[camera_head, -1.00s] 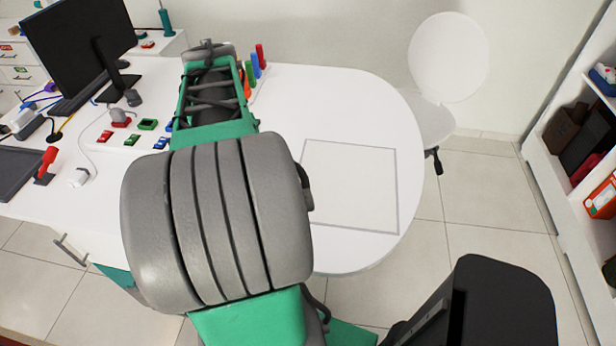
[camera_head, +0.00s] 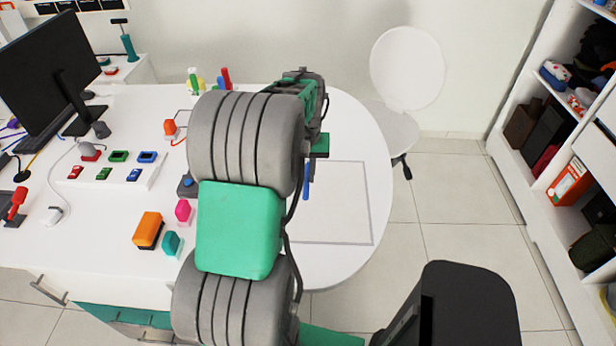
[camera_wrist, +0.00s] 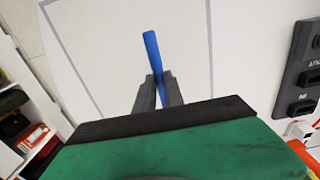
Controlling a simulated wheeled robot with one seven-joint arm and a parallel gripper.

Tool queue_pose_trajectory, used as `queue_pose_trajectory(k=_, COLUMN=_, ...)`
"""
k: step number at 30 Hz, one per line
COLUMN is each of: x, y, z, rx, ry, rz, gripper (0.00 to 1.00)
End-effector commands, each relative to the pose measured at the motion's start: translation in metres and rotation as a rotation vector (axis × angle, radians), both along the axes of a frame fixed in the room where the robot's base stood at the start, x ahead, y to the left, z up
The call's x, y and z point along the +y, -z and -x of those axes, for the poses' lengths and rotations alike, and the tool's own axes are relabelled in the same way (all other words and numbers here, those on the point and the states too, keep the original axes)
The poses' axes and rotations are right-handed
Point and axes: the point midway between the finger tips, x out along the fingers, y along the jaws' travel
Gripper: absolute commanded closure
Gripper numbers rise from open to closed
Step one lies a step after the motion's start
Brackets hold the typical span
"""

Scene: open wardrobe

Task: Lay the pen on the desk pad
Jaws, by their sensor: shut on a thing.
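The pen is blue (camera_wrist: 151,48) and is pinched between the two grey fingertips of my gripper (camera_wrist: 160,88) in the wrist view. In the head view the pen (camera_head: 307,182) points down beside my arm, near the left edge of the desk pad. The desk pad (camera_head: 342,205) is a white square with a thin grey outline on the rounded right end of the white desk. In the wrist view the pad (camera_wrist: 100,60) lies behind the pen. My arm hides the pad's left part in the head view. I cannot tell whether the pen touches the pad.
A white chair (camera_head: 408,70) stands behind the desk's right end. A monitor (camera_head: 45,75) and several small coloured items stand on the left side. An orange block (camera_head: 148,229) lies left of my arm. In the wrist view a dark socket panel (camera_wrist: 300,65) is at the right.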

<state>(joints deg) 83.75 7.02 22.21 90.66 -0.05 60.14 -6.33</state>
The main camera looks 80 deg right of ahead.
Motion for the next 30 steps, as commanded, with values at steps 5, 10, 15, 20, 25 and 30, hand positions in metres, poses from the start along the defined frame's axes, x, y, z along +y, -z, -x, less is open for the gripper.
queue_pose_trajectory(k=5, x=-0.016, y=0.019, z=-0.003, rx=0.000, ry=0.000, rz=-0.002, gripper=1.00)
queue_pose_trajectory(k=10, x=-0.018, y=0.045, z=-0.003, rx=0.001, ry=0.000, rz=-0.003, gripper=1.00)
queue_pose_trajectory(k=15, x=-0.018, y=0.052, z=-0.003, rx=0.000, ry=0.000, rz=0.002, gripper=1.00)
queue_pose_trajectory(k=20, x=-0.018, y=0.055, z=-0.003, rx=0.000, ry=0.000, rz=0.001, gripper=1.00)
queue_pose_trajectory(k=25, x=-0.018, y=0.056, z=-0.003, rx=0.000, ry=0.000, rz=0.001, gripper=0.80)
queue_pose_trajectory(k=30, x=-0.018, y=0.056, z=-0.003, rx=0.000, ry=0.000, rz=0.001, gripper=0.67)
